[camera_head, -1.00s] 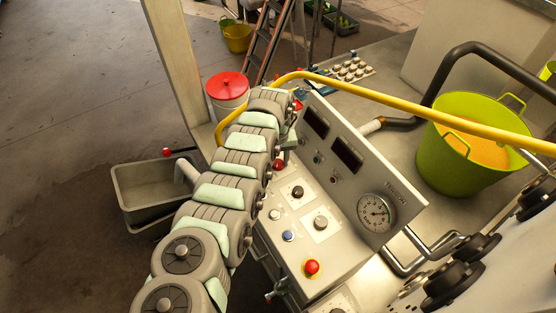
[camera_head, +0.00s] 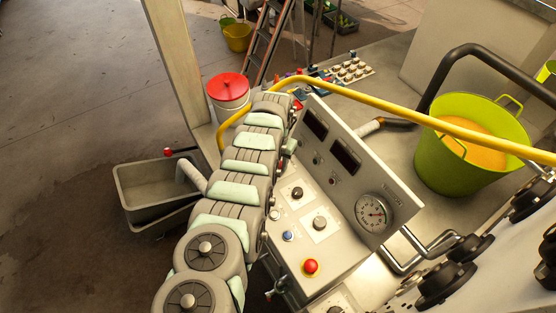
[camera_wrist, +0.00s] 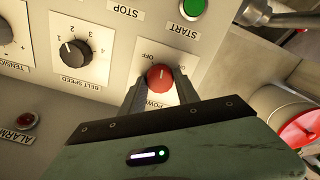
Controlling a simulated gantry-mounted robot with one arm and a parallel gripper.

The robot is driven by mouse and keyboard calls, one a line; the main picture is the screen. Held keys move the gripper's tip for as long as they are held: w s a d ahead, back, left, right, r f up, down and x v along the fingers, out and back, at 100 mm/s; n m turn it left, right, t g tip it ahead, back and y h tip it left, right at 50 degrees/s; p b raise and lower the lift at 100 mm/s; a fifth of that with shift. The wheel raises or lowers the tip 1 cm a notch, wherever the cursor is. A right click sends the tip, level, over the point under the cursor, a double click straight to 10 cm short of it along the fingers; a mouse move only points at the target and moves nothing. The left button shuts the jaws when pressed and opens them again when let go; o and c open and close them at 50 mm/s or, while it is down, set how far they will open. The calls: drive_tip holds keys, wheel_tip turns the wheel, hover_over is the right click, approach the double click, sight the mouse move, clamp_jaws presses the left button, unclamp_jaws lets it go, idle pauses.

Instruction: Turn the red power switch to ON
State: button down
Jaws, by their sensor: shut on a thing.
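The red power switch (camera_wrist: 159,77) is a round knob on a white plate of the control panel, in the middle of the wrist view. A pale mark on its face points roughly upward, near the OFF lettering; ON is partly hidden by the right finger. My gripper (camera_wrist: 160,83) has one dark finger on each side of the knob and is shut on it. The POWER label below is partly covered by my gripper. In the head view my arm hides the switch.
The green START button (camera_wrist: 193,8) and belt speed knob (camera_wrist: 75,51) are close to my fingers. The alarm light (camera_wrist: 27,120) is at left.

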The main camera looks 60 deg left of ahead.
drive_tip(key=m, duration=0.5)
drive_tip(key=shift+m, duration=0.3)
drive_tip(key=m, duration=0.5)
idle(0.4)
drive_tip(key=c, duration=0.9)
unclamp_jaws()
drive_tip(key=shift+r, duration=0.1)
